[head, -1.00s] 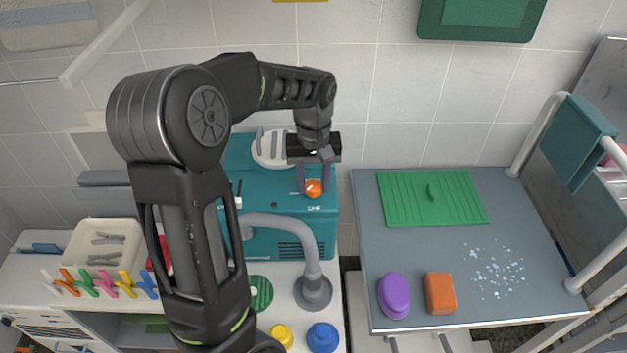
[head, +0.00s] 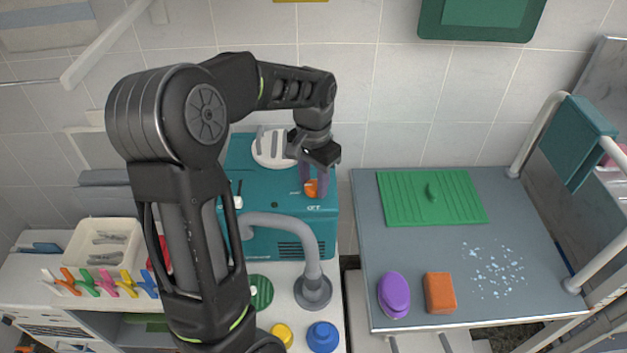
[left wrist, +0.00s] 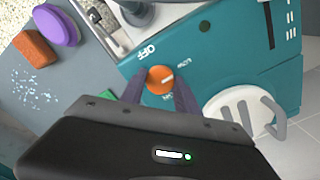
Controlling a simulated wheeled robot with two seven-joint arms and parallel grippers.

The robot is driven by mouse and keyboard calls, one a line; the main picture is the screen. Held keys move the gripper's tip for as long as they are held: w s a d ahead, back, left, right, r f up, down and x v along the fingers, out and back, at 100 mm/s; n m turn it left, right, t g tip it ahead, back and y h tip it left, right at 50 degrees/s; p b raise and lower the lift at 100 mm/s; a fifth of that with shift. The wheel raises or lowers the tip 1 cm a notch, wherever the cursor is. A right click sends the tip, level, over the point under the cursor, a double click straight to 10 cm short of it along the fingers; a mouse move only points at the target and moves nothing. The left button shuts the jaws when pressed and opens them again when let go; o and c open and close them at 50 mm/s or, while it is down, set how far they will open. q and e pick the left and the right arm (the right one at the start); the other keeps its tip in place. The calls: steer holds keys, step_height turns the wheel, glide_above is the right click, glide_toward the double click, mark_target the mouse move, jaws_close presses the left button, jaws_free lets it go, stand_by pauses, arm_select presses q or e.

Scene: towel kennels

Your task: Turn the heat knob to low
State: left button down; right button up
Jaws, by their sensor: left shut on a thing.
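The heat knob is an orange round knob (head: 311,188) on the front right of the teal dryer unit (head: 262,220). My left gripper (head: 314,184) is shut on it, one finger on each side. My right gripper is not in view.
A grey hose (head: 300,236) curves in front of the unit, and a white round cap (head: 272,147) sits behind. On the table to the right (head: 385,250) are a green ridged mat (head: 460,206), a purple brush (head: 393,294) and an orange sponge (head: 440,293).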

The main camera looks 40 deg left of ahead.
mark_target(314, 184)
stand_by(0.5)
arm_select(q)
steer(key=c, duration=0.9)
jaws_free()
steer(key=shift+r, duration=0.1)
step_height(314, 184, up, 8)
steer(key=shift+f, duration=0.15)
